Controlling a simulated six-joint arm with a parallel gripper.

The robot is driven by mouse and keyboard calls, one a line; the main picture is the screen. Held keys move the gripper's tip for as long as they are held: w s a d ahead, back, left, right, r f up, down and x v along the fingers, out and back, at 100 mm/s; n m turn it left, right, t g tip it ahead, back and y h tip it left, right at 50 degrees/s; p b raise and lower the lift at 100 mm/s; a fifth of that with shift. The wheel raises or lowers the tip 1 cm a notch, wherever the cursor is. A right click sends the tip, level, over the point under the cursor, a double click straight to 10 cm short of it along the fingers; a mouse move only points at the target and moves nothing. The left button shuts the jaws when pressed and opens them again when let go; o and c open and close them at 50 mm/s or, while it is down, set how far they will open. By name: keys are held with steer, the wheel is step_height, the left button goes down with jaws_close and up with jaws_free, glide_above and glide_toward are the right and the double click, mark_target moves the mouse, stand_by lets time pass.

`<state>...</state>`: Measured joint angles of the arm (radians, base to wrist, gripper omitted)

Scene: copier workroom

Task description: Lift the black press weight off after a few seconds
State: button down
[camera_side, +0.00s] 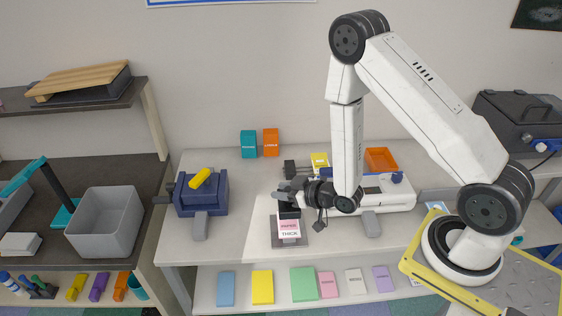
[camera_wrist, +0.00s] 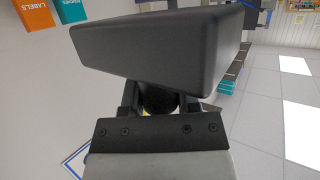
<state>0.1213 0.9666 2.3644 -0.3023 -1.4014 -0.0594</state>
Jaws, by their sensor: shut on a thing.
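The black press weight (camera_side: 289,212) is at the top of a pink-and-white block or stack (camera_side: 289,230) with printed labels, one reading "THICK". The stack sits on a dark grey plate (camera_side: 275,241) on the white table. My gripper (camera_side: 286,195) comes in from the right and is shut on the weight near its top. In the wrist view the weight (camera_wrist: 155,50) fills the upper middle, with the black fingers (camera_wrist: 158,97) at its near side. Whether the weight touches the stack or hangs just above it, I cannot tell.
A blue device with a yellow handle (camera_side: 201,178) stands to the left. Teal (camera_side: 248,144) and orange (camera_side: 271,142) boxes stand at the back. The table's front left is clear.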

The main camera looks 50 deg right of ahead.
steer(key=shift+r, duration=1.75)
